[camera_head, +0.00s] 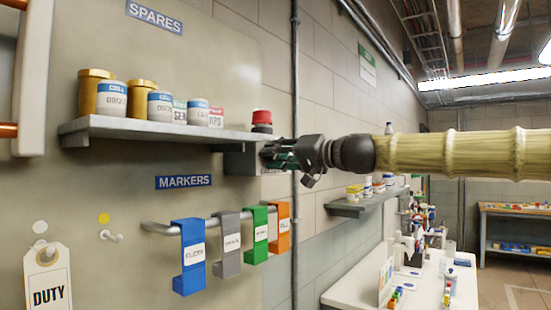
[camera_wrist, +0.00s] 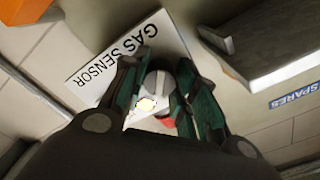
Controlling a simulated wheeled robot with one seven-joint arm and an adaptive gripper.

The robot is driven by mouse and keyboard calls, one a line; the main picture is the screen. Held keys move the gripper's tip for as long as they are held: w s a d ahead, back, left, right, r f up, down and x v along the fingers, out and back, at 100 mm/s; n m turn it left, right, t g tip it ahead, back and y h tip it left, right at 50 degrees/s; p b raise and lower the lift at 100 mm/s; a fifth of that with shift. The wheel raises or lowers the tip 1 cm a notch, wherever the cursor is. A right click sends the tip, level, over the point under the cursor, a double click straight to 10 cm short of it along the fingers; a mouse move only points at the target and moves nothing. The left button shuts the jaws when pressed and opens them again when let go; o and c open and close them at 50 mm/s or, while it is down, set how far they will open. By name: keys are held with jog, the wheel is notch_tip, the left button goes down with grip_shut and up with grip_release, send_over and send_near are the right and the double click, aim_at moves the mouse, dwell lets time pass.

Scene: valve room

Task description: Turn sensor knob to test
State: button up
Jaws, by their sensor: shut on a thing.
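The gas sensor is a grey box (camera_head: 240,160) on the wall panel, at the right end of the shelf, with a red cap (camera_head: 262,117) above it. In the wrist view its white GAS SENSOR label (camera_wrist: 92,75) lies left of my fingers, and a bit of red (camera_wrist: 168,122) shows below them. My gripper (camera_wrist: 160,78) is shut on a grey knob (camera_wrist: 158,84), with one green-black finger on each side. A bright pale spot (camera_wrist: 147,104) shows just below the knob. In the head view my gripper (camera_head: 276,157) meets the sensor from the right and hides the knob. The knob's setting cannot be read.
The shelf (camera_head: 150,131) with tins and jars is left of the sensor. Below, a MARKERS rail (camera_head: 160,228) holds blue, grey, green and orange tags. A vertical pipe (camera_head: 295,220) runs behind my gripper. A white bench (camera_head: 415,287) stands at lower right.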

jog(key=m+p, duration=0.1)
jog(key=m, duration=0.9)
jog(key=shift+m, duration=0.3)
dwell(0.4)
jog(key=o, duration=1)
jog(key=shift+d, duration=0.1)
jog(key=shift+s, duration=0.1)
jog(key=v, duration=1.2)
